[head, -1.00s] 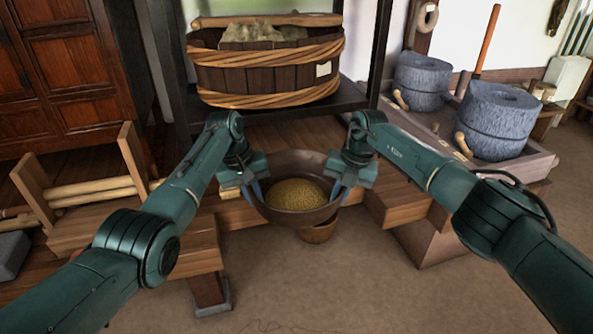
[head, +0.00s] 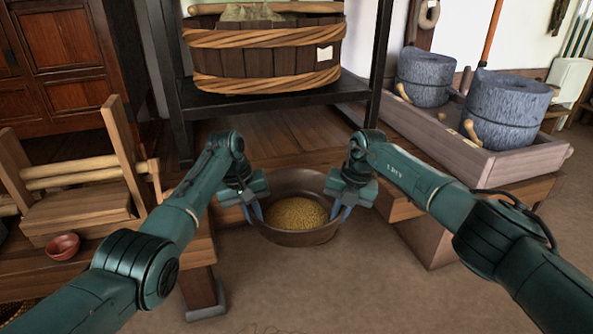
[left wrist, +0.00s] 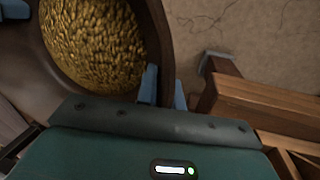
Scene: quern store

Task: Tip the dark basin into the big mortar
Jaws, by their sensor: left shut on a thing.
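The dark basin (head: 300,238) hangs in front of me, roughly level, with yellow grain (head: 297,213) in it. My left gripper (head: 254,208) is shut on its left rim. My right gripper (head: 341,208) is at its right rim and appears shut on it. In the left wrist view, the basin (left wrist: 160,38) and its grain (left wrist: 95,42) fill the upper left, and the rim passes between the blue fingers of my left gripper (left wrist: 164,85).
A banded wooden tub (head: 262,62) stands on a dark shelf behind. Two stone querns (head: 507,108) (head: 425,77) sit in a tray (head: 480,150) at right. A wooden frame (head: 85,190) and small red bowl (head: 63,247) are at left. The floor ahead right is clear.

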